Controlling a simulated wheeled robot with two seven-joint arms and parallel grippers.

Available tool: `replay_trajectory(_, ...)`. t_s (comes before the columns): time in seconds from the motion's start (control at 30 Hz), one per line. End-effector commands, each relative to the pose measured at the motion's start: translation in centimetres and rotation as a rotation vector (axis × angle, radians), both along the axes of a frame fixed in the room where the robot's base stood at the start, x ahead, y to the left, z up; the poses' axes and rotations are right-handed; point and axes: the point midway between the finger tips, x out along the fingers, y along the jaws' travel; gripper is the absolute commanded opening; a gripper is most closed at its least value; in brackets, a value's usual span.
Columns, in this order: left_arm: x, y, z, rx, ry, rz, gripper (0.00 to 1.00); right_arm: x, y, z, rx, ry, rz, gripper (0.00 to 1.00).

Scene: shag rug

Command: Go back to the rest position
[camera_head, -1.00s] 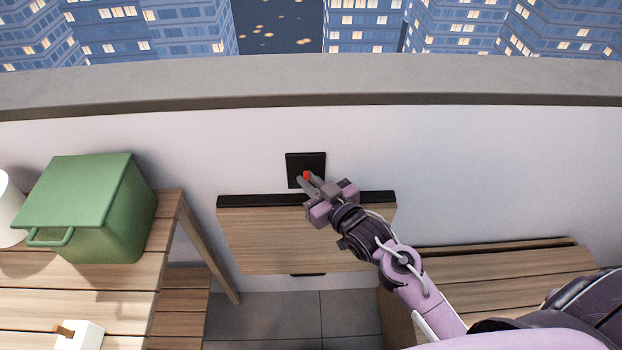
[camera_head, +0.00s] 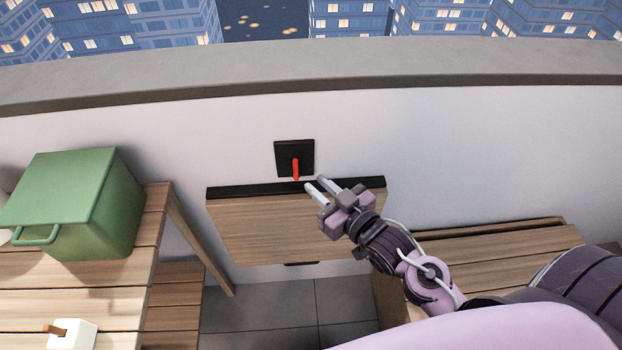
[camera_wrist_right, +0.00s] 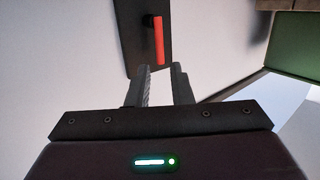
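My right gripper (camera_head: 317,184) is open and empty in the head view, just to the right of and below a red lever (camera_head: 296,169). The lever hangs down from a black plate (camera_head: 282,153) on the white wall. In the right wrist view the gripper's two fingers (camera_wrist_right: 160,70) stand apart, with the red lever (camera_wrist_right: 158,40) and black plate (camera_wrist_right: 133,25) beyond their tips and nothing between them. The fingers look clear of the lever. My left gripper is not in any view.
A wooden fold-down shelf (camera_head: 270,230) with a black rear strip is below the plate. A green lidded box (camera_head: 80,200) stands on the slatted table (camera_head: 110,290) at left, with a white block (camera_head: 72,334) in front. A wooden bench (camera_head: 500,255) is at right.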

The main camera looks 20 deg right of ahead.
Motion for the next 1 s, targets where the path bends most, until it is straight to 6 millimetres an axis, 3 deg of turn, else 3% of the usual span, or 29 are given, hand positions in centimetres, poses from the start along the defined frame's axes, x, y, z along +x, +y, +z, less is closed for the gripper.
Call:
replay_trajectory(0.57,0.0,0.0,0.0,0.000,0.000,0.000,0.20,-0.4,-0.1,0.1,0.000,-0.001,0.001,0.20)
replay_trajectory(0.67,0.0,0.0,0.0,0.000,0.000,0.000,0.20,-0.4,-0.3,-0.7,-0.002,0.014,-0.005,0.20)
replay_trajectory(0.77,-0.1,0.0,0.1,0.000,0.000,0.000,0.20,-0.3,-0.9,-4.0,-0.013,0.073,-0.023,0.20)
replay_trajectory(0.87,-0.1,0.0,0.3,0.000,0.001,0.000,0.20,-0.7,-1.8,-10.0,-0.033,0.184,-0.054,0.20)
replay_trajectory(1.0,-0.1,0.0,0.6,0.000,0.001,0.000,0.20,-3.1,-3.2,-20.2,-0.074,0.384,-0.099,0.20)
